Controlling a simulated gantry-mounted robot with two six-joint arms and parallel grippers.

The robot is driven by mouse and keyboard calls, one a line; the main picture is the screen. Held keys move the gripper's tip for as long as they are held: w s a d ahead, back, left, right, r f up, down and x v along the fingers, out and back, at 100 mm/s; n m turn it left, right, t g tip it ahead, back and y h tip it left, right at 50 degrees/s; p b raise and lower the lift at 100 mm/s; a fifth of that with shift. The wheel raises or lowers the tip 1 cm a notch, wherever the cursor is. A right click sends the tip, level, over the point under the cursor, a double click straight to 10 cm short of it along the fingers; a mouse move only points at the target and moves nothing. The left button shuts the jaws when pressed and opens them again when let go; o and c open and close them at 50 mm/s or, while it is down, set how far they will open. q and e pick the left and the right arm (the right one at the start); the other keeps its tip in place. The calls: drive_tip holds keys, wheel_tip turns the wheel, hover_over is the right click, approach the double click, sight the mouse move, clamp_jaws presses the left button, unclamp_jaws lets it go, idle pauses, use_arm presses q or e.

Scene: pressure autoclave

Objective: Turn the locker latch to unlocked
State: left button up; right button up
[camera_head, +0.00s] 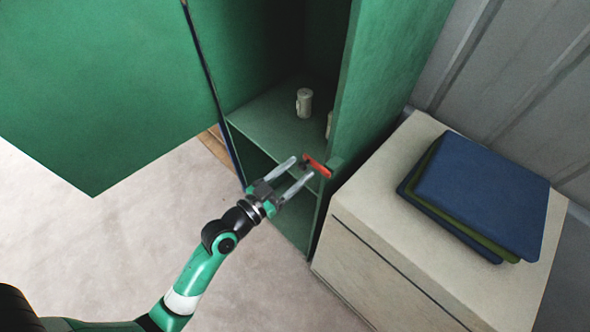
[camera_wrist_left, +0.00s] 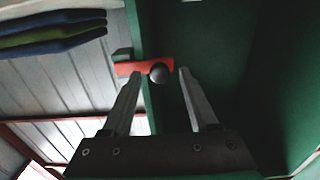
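The locker latch is a red bar (camera_head: 319,167) on the front edge of the green locker's right side wall (camera_head: 375,85). In the left wrist view the red bar (camera_wrist_left: 130,68) lies roughly level across the edge, with a dark round knob (camera_wrist_left: 159,73) at one end. My left gripper (camera_head: 302,168) is open and empty, its fingertips close to the latch. In the left wrist view the knob shows between the spread fingertips (camera_wrist_left: 161,72); I cannot tell whether they touch it. My right gripper is not in view.
The green locker door (camera_head: 95,85) hangs open at the left. A small white container (camera_head: 304,102) stands on the locker shelf (camera_head: 270,125). At the right is a pale cabinet (camera_head: 375,195) with folded blue and green cloths (camera_head: 485,190) on top. The floor in front is clear.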

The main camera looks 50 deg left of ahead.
use_arm(q)
clamp_jaws()
idle(1.3)
